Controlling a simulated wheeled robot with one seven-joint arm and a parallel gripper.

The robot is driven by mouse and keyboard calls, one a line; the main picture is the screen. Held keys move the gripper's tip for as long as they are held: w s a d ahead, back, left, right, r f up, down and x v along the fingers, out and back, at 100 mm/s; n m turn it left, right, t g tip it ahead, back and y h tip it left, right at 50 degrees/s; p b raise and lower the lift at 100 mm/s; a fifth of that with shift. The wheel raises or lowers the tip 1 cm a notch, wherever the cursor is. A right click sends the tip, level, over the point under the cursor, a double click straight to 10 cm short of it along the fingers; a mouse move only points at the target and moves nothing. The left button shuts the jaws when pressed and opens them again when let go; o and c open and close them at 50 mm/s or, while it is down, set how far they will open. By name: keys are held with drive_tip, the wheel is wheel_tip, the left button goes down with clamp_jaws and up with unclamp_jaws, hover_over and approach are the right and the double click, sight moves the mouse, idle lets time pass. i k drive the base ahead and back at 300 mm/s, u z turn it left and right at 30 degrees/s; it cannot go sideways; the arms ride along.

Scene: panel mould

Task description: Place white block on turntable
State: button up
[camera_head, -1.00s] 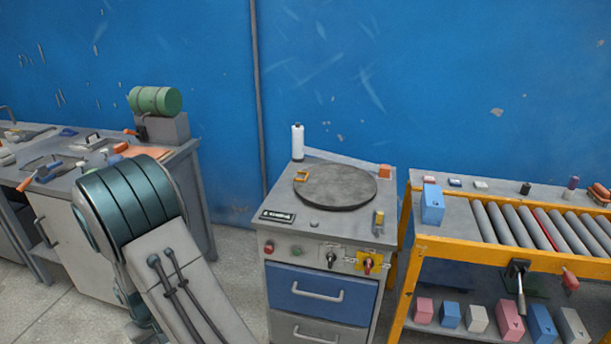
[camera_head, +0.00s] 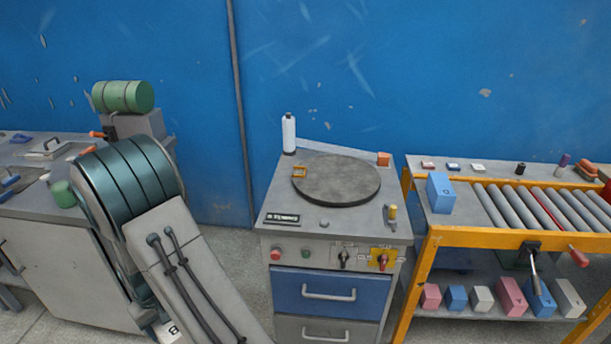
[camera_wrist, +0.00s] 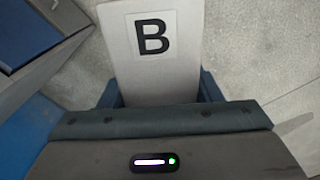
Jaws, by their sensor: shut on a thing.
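My gripper (camera_wrist: 160,92) is shut on a white block (camera_wrist: 150,68) marked with a black letter B. The block lies between the two blue fingers in the wrist view, above the grey floor. In the head view a small part of the white block (camera_head: 171,331) shows at the bottom left, below my arm. The turntable (camera_head: 345,185) is a dark grey round disc on top of the cabinet. It carries no block; a small orange piece (camera_head: 299,171) is at its left rim. My gripper is low and left of the cabinet, apart from the turntable.
The cabinet (camera_head: 330,255) has knobs and drawers in front, with a white bottle (camera_head: 289,134) at its back left. A roller conveyor (camera_head: 520,205) stands right, with a blue block (camera_head: 440,193) on top and several blocks on its lower shelf. A bench (camera_head: 40,205) stands left.

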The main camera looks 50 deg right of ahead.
sight(342, 174)
drive_tip(key=z, duration=1.35)
